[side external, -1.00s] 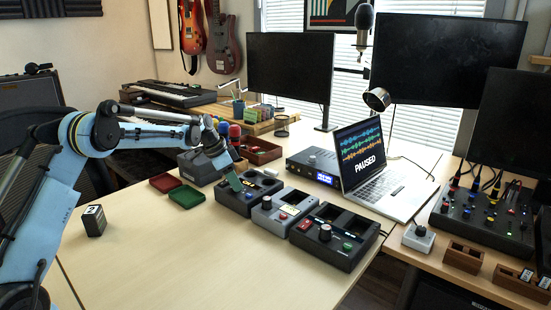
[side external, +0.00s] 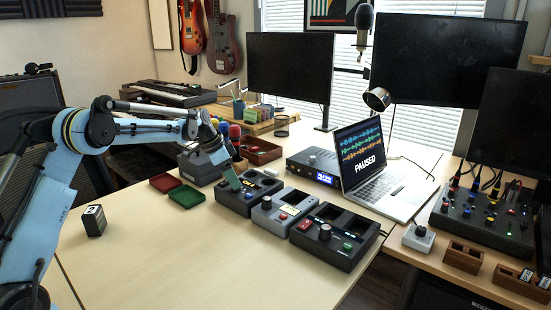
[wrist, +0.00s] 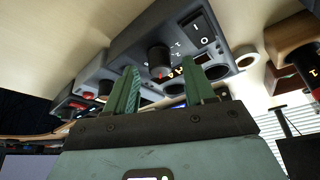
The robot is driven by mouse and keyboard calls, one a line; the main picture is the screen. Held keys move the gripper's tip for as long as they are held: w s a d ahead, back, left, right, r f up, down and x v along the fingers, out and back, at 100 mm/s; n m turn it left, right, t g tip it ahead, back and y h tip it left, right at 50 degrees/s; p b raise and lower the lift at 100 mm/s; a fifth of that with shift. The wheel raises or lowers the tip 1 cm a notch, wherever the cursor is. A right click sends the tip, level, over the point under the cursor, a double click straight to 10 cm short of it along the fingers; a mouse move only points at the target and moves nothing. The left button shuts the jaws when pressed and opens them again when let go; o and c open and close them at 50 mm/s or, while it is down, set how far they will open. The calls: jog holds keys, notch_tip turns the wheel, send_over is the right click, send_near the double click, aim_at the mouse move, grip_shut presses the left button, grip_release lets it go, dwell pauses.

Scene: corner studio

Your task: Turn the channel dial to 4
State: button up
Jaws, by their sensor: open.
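A dark round knob (wrist: 160,60) with small numerals around it stands on a grey control box (wrist: 135,38) in the wrist view. I cannot read its pointer setting. My gripper (wrist: 163,76) is open, with a green finger on either side of the knob in the picture; whether they touch it is unclear. In the side external view my gripper (side external: 233,180) is tilted down over the leftmost control box (side external: 235,205), hiding part of its top.
A grey box (side external: 272,220) and a dark box (side external: 335,250) stand right of it. Red (side external: 166,182) and green (side external: 186,197) trays lie to its left. A rocker switch (wrist: 196,27) sits near the knob. The front table is mostly clear, with a small black block (side external: 94,221).

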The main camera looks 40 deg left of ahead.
jog(key=v, duration=1)
jog(key=shift+r, duration=0.2)
jog(key=shift+s, duration=0.15)
jog(key=s+d+r+n+t+y, duration=0.1)
jog(key=s+d+r, duration=0.1)
jog(key=s+d, duration=0.3)
jog(key=s+d+r+n+y, duration=0.15)
jog(key=s+d, duration=0.25)
jog(key=d, duration=0.4)
jog(key=s+d+f+n+t, duration=0.1)
jog(key=s+d+f, duration=0.2)
jog(key=s, duration=0.3)
jog(key=s+d+f+n+t, duration=0.1)
jog(key=s+d+f+n, duration=0.1)
jog(key=s+d+f, duration=0.2)
jog(key=s+d, duration=0.1)
jog(key=s, duration=0.1)
jog(key=shift+s, duration=0.3)
jog(key=shift+f, duration=0.15)
